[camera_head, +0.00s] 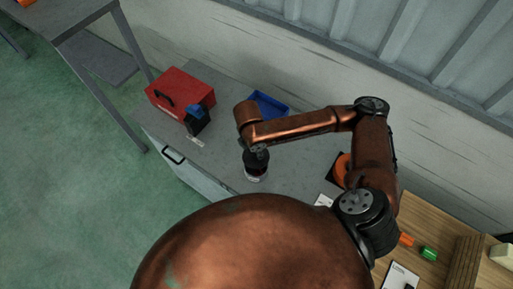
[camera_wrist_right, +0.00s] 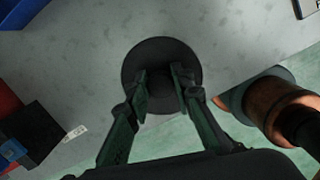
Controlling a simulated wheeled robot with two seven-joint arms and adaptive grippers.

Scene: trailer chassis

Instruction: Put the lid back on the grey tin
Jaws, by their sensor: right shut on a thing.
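My right gripper (camera_head: 257,153) points down over the grey worktop. In the right wrist view, its fingers (camera_wrist_right: 161,88) are shut on the middle of a dark round lid (camera_wrist_right: 160,50). In the head view, a small pale and dark piece (camera_head: 252,178) shows just below the gripper. It may be part of the grey tin, but it is too small to be sure. The lid hides what is directly under it in the wrist view, so I cannot tell whether it rests on the tin. My left gripper is not in view.
A red toolbox (camera_head: 178,89) and a dark item with a blue top (camera_head: 197,118) stand to the left on the grey worktop (camera_head: 222,165). A blue tray (camera_head: 270,105) is at the back. A wooden surface (camera_head: 440,225) with small items is at right.

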